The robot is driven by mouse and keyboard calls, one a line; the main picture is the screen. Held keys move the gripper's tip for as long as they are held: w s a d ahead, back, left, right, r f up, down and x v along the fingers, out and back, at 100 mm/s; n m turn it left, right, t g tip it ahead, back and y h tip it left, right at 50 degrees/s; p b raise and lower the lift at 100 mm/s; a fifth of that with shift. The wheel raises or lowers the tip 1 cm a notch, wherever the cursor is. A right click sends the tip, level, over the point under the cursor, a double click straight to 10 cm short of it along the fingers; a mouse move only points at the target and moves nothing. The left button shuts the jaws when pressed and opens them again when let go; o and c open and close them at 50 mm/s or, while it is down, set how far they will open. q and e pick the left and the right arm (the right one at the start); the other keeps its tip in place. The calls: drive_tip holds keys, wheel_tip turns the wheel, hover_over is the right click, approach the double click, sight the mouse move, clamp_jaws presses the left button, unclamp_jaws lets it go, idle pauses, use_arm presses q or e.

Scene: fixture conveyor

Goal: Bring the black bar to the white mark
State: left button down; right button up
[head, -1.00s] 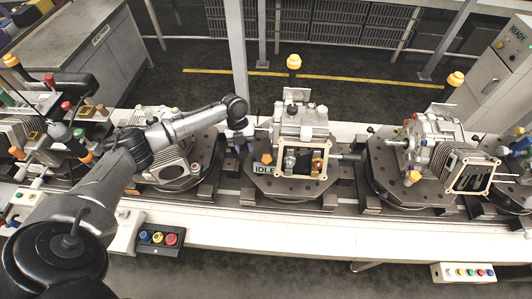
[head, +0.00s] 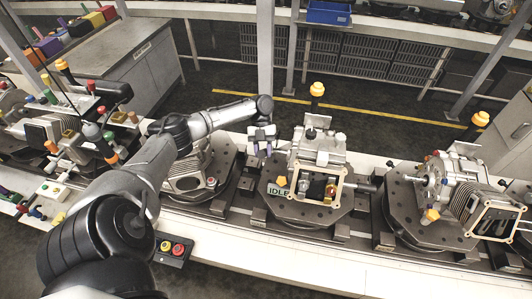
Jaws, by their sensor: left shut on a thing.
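My left arm comes in from the left over the conveyor. Its gripper (head: 262,146) is small in the head view, pointing down just left of the middle fixture's engine block (head: 318,150). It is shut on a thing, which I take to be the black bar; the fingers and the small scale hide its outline. I cannot pick out the white mark for certain. My right gripper is out of view.
Round dark fixture plates carry engine parts along the white conveyor (head: 345,262). Another engine (head: 460,185) stands right. A button box (head: 172,250) sits at the front edge.

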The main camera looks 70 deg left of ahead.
use_arm(q)
drive_tip(key=c, duration=0.8)
unclamp_jaws()
drive_tip(key=shift+w+a+r+b, duration=0.15)
drive_tip(key=shift+a+r+b, duration=0.2)
drive_tip(key=shift+a+r, duration=0.05)
drive_tip(key=shift+b+v, duration=0.5)
drive_tip(key=shift+v, duration=5.8)
